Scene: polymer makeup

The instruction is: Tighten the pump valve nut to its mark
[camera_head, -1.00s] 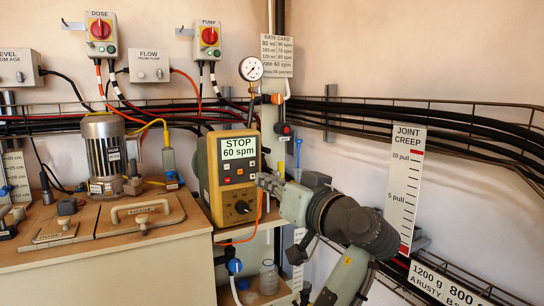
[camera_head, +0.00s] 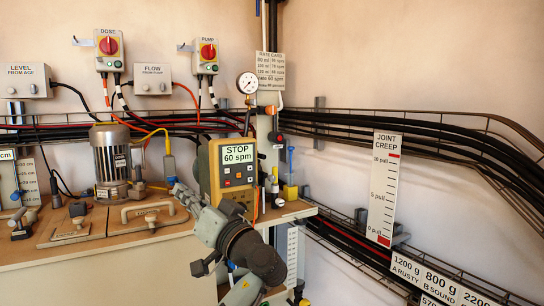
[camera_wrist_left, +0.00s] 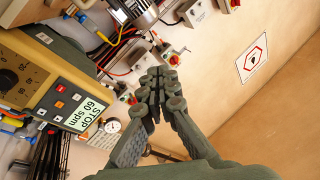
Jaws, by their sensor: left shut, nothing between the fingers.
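The yellow dosing pump (camera_head: 232,165) stands at the counter's right end. Its display reads STOP 60 spm, and it also shows at the left of the wrist view (camera_wrist_left: 42,82). My left gripper (camera_head: 182,190) reaches across in front of the pump's lower part, its tip just left of the pump body. Its fingers are shut and empty in the wrist view (camera_wrist_left: 160,80). My wrist and forearm hide the pump's lower front and what lies below it. I cannot single out the valve nut or its mark. My right gripper is not in view.
A grey motor (camera_head: 110,155) and a handled lid (camera_head: 148,211) are left of the gripper. A pressure gauge (camera_head: 247,83) is above the pump. A small bottle and a yellow holder (camera_head: 290,191) stand right of it. Cables run along the wall tray.

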